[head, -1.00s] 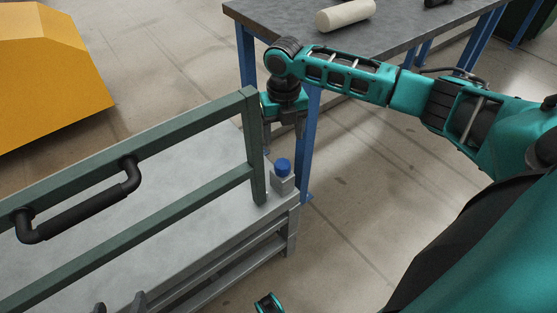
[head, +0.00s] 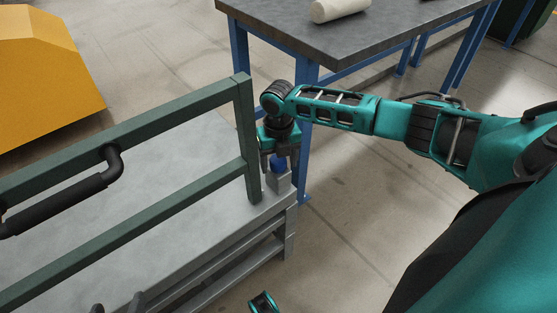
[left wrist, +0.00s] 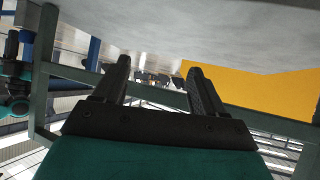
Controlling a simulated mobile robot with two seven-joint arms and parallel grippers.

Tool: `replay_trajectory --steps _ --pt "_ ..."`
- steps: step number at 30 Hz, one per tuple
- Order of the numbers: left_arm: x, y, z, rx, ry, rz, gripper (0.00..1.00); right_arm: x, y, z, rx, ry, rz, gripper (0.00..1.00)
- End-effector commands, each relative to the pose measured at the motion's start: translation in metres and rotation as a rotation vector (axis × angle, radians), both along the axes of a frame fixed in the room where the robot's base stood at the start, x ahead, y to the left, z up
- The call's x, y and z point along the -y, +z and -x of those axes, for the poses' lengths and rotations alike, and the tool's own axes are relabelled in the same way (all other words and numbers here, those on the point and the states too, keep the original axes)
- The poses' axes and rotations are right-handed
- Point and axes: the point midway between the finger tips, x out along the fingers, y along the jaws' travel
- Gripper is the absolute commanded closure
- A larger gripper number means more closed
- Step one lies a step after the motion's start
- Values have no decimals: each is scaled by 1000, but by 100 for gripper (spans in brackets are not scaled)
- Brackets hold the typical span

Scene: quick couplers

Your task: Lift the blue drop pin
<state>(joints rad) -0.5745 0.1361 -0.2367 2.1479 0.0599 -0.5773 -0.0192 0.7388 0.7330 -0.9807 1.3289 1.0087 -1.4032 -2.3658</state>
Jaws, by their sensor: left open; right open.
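The blue drop pin (head: 279,164) shows as a small blue cap on a grey block (head: 280,183) at the right end of the grey cart top, beside the green frame's post. My right gripper (head: 279,162) points down over it, open, with a finger seen on each side of the cap. The fingers partly hide the cap, and I cannot tell whether they touch it. My left gripper shows only as dark fingertips (head: 117,306) at the bottom edge of the head view. In the left wrist view its open fingers (left wrist: 159,66) have nothing between them.
A green frame (head: 120,133) with a black handle (head: 62,203) stands along the cart top (head: 150,170). A dark-topped table (head: 350,40) with blue legs stands behind my right arm and holds a pale cylinder (head: 340,9). A yellow block (head: 40,80) is at the far left.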

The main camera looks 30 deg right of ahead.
Motion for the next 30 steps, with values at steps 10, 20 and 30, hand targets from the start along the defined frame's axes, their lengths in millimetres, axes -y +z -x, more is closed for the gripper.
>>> replay_trajectory --steps 10,20,30 --pt "-2 1 -1 4 3 -2 29 0 0 0 0 0 0 57" --pt "-3 1 -1 4 4 -5 29 0 1 0 0 0 0 89" --pt "-3 5 -1 3 4 -6 29 0 6 0 0 -1 0 100"
